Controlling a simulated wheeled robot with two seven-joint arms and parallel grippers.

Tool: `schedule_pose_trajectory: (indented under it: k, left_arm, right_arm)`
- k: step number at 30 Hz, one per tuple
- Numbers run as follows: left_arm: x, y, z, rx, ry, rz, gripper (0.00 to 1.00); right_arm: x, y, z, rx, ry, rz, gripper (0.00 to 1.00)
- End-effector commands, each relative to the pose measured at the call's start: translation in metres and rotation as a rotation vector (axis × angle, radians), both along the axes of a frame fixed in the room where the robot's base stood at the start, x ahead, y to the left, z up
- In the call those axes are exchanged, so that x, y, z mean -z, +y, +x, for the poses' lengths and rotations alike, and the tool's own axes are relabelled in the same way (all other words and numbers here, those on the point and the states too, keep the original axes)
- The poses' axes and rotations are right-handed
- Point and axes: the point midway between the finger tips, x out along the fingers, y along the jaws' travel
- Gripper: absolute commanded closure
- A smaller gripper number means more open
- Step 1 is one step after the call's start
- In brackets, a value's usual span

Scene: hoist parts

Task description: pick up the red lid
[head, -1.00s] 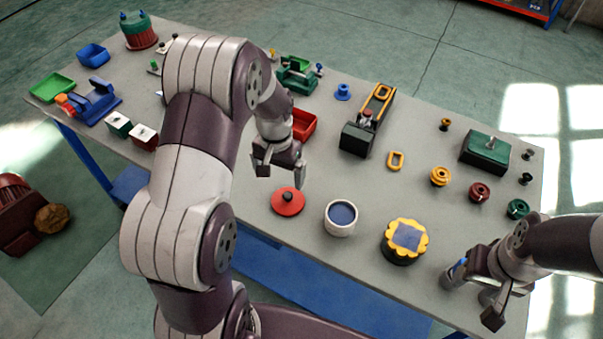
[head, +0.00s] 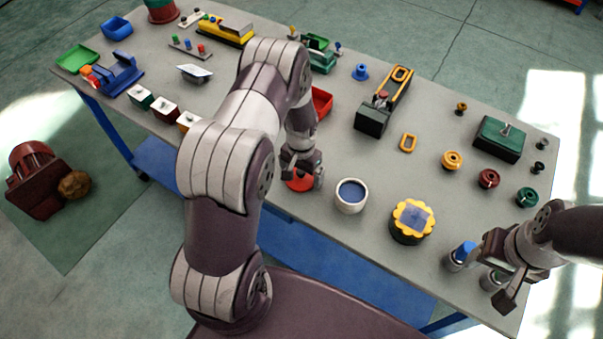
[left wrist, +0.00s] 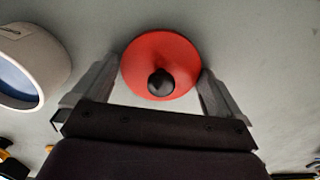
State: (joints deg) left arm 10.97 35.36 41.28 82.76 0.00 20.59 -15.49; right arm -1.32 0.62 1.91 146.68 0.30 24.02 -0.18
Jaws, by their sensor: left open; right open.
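The red lid (head: 299,182) lies flat on the grey table, mostly hidden behind my left gripper in the head view. In the left wrist view the red lid (left wrist: 160,58) is a round disc with a black knob. My left gripper (head: 303,180) is open right over the lid. In the left wrist view the fingers of the left gripper (left wrist: 158,82) stand at either side of the lid and the knob lies between them. I cannot tell whether they touch the lid. My right gripper (head: 478,276) is open at the table's right front, near a blue-topped cylinder (head: 461,255).
A white cup with blue inside (head: 350,195) stands just right of the lid. A yellow-topped round part (head: 411,222) is further right. A red tray (head: 321,102) lies behind my left gripper. The table's (head: 330,222) front edge is close.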

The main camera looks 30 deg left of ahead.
Motion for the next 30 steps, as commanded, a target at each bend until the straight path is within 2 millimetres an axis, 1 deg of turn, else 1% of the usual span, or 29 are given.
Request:
schedule_pose_trajectory:
  k: [2,3,6,8,9,14,17,20,23,24,26,30]
  left_arm:
    - [0.0,0.0,0.0,0.0,0.0,0.0,0.0]
    - [0.0,0.0,0.0,0.0,0.0,0.0,0.06]
    - [0.0,0.0,0.0,0.0,0.0,0.0,0.36]
    - [0.0,0.0,0.0,0.0,0.0,0.0,0.36]
    - [0.0,0.0,0.0,0.0,0.0,0.0,0.41]
    - [-0.001,0.0,0.0,0.0,-0.001,0.0,0.41]
    - [-0.004,0.0,0.001,0.0,-0.002,0.001,0.41]
    - [-0.014,0.0,0.001,0.0,-0.003,0.001,0.41]
    - [-0.031,0.0,0.001,0.0,-0.005,0.001,0.41]
    - [-0.04,0.0,0.002,0.0,-0.006,0.002,0.41]
    - [-0.046,-0.013,0.006,0.005,-0.004,0.001,0.41]
    - [-0.065,-0.044,0.019,0.007,-0.004,0.001,0.41]
  right_arm:
    - [0.0,0.0,0.0,0.0,0.0,0.0,0.43]
    - [0.001,0.0,0.0,0.0,0.0,0.0,0.43]
    - [0.001,0.0,0.0,0.0,0.0,0.0,0.43]
    - [0.0,0.0,0.0,0.0,0.0,0.0,0.43]
    - [0.0,0.0,0.0,0.0,0.0,0.0,0.43]
    - [0.001,0.0,0.0,0.0,0.0,0.0,0.43]
    - [0.002,0.0,0.0,0.0,0.0,0.0,0.43]
    - [0.006,0.0,0.0,0.0,0.0,0.0,0.43]
    - [0.012,0.0,0.0,0.0,0.0,0.0,0.43]
    - [0.015,0.0,0.0,0.0,0.0,0.0,0.43]
    - [0.018,0.0,0.0,0.0,0.0,0.0,0.43]
    - [0.028,0.0,0.0,0.0,0.0,0.0,0.43]
